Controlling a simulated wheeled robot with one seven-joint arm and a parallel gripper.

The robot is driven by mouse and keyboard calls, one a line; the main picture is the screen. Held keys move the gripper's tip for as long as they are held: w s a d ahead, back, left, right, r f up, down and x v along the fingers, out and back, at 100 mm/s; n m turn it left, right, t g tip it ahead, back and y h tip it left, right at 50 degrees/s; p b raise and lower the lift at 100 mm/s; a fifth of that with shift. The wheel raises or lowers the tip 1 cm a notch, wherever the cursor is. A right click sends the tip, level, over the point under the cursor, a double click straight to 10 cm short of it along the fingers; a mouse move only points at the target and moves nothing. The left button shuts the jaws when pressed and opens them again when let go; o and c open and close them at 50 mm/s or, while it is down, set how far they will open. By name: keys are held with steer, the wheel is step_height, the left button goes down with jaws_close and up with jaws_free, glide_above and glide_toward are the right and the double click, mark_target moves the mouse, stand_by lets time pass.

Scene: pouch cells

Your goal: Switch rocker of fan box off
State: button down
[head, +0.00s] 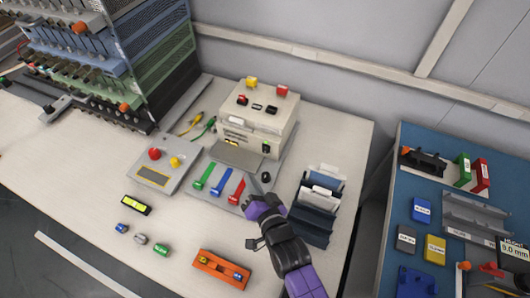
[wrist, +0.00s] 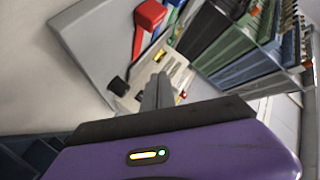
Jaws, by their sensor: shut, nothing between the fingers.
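A beige box (head: 262,118) stands at the back middle of the bench, with red, yellow and black controls on top. A small black rocker-like switch (head: 266,148) is on its front face; I cannot read its position, nor tell for sure that this is the fan box. The box also shows beyond the fingers in the wrist view (wrist: 150,72). My gripper (head: 253,192) is in front of the box, above the grey plate's front right. Its fingers (wrist: 160,80) are shut and empty, pointing toward the box. Contact with it is not visible.
Green, blue and red handles (head: 236,190) lie on the grey plate (head: 272,165) left of my gripper. A dark rack (head: 312,222) stands close on the right. A grey button panel (head: 160,172) is at left; an orange tray (head: 222,270) is in front.

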mark_target(265, 149)
steer(key=w+b, duration=0.2)
steer(key=b, duration=0.1)
steer(key=w+d+f+b, duration=0.1)
steer(key=shift+w, duration=0.2)
steer(key=shift+w+d+b, duration=0.3)
steer(key=shift+w+b, duration=0.35)
steer(key=shift+w, duration=0.05)
steer(key=shift+w+d+b, duration=0.25)
steer(key=shift+w+b, duration=0.45)
steer(key=shift+w+d+b, duration=0.3)
steer(key=shift+w+b, duration=0.35)
steer(key=shift+w, duration=0.05)
steer(key=shift+f, duration=0.1)
steer(key=shift+w+d+b, duration=0.15)
steer(key=shift+w+b, duration=0.2)
steer(key=shift+w, duration=0.1)
steer(key=shift+w+d, duration=0.1)
steer(key=shift+w, duration=0.15)
stand_by(0.6)
stand_by(0.3)
steer(key=shift+s+a+p, duration=0.3)
steer(key=shift+s+p, duration=0.15)
steer(key=shift+s, duration=0.25)
